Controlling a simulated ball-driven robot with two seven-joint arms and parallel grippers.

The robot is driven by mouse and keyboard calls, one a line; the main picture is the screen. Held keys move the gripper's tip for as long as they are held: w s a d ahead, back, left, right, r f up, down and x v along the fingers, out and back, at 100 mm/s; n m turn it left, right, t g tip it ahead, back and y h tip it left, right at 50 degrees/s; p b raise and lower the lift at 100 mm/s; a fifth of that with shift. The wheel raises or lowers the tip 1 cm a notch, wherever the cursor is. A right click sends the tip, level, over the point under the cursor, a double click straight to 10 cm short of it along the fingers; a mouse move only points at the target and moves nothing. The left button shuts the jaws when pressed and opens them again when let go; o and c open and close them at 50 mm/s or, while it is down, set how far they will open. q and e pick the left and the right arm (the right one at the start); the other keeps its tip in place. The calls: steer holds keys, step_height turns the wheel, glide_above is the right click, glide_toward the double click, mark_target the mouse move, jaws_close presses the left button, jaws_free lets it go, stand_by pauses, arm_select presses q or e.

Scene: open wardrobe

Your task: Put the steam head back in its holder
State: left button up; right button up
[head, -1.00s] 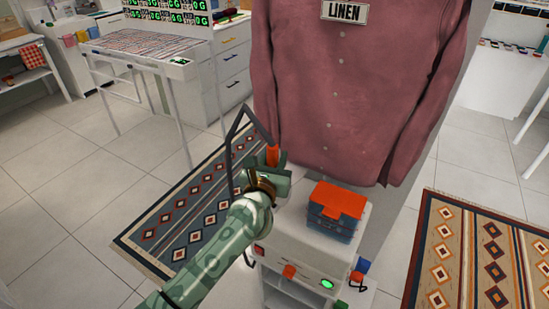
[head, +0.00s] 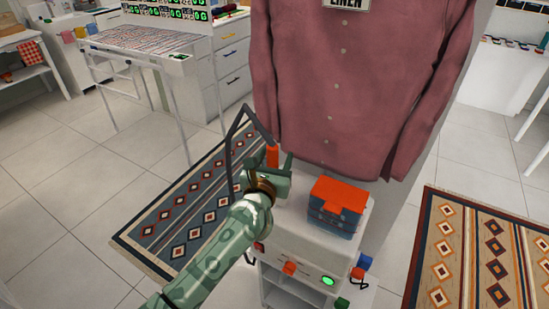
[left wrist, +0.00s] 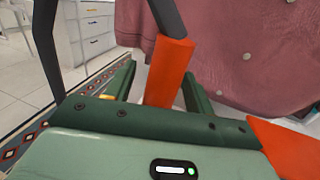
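The steam head's orange handle (head: 272,157) stands nearly upright above the left side of the white steamer unit (head: 300,240). A dark grey hose (head: 236,135) arches from its top and bends down on the left. In the left wrist view the handle (left wrist: 168,75) rises between the two fingers of my left gripper (left wrist: 158,85). A gap shows on the handle's left side, while the right finger looks close to it. My left gripper (head: 270,175) appears open around the handle. The holder cannot be made out behind my gripper. My right gripper is not in view.
A blue box with an orange lid (head: 338,195) sits on the unit, right of my gripper. A dusty-red shirt (head: 350,80) hangs just behind. Small coloured blocks (head: 364,262) are at the unit's front right. Patterned rugs (head: 190,215) lie on both sides.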

arm_select(q)
steer(key=p+v, duration=0.3)
steer(key=v, duration=1.3)
steer(key=shift+s, duration=0.15)
